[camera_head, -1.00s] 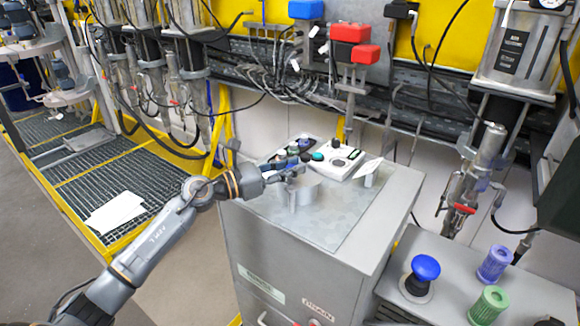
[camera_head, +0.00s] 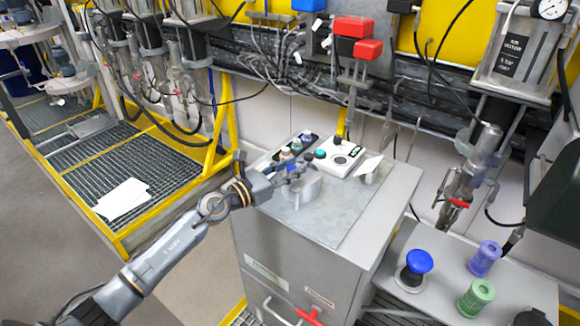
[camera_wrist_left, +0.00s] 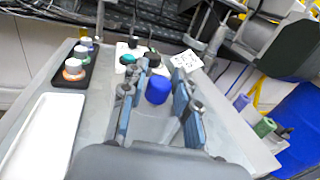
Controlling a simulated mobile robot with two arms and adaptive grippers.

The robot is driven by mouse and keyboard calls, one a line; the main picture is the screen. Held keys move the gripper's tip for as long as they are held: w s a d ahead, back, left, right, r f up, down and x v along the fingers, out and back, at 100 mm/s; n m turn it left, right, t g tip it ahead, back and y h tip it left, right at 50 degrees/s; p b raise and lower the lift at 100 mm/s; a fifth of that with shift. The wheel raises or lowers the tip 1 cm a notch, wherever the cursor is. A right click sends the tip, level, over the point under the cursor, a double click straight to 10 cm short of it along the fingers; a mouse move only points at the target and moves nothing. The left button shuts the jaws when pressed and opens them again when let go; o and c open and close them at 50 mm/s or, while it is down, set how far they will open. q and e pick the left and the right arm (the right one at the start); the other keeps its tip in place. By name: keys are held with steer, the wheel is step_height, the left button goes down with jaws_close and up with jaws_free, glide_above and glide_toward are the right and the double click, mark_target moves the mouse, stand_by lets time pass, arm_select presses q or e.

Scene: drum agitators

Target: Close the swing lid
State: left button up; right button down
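My left gripper (camera_head: 290,172) is over the top of the grey cabinet (camera_head: 330,222). In the left wrist view its two fingers (camera_wrist_left: 158,108) are spread apart. A blue rounded piece (camera_wrist_left: 158,90) shows in the gap between them, and I cannot tell whether they touch it. In the head view a short grey curved piece (camera_head: 306,190) stands on the cabinet top right beside the gripper. I cannot tell for sure which part is the swing lid; the gripper hides some of this area. My right gripper is not in view.
A dark tray with small bottles (camera_wrist_left: 73,70) and a white control box (camera_head: 338,158) with knobs sit at the back of the cabinet top. To the right, a lower bench holds a blue mushroom knob (camera_head: 419,262), a purple cylinder (camera_head: 485,258) and a green cylinder (camera_head: 476,298).

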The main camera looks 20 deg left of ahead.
arm_select(q)
steer(key=shift+o, duration=0.7)
steer(key=shift+a, duration=0.1)
steer(key=shift+s, duration=0.15)
steer(key=v, duration=1.2)
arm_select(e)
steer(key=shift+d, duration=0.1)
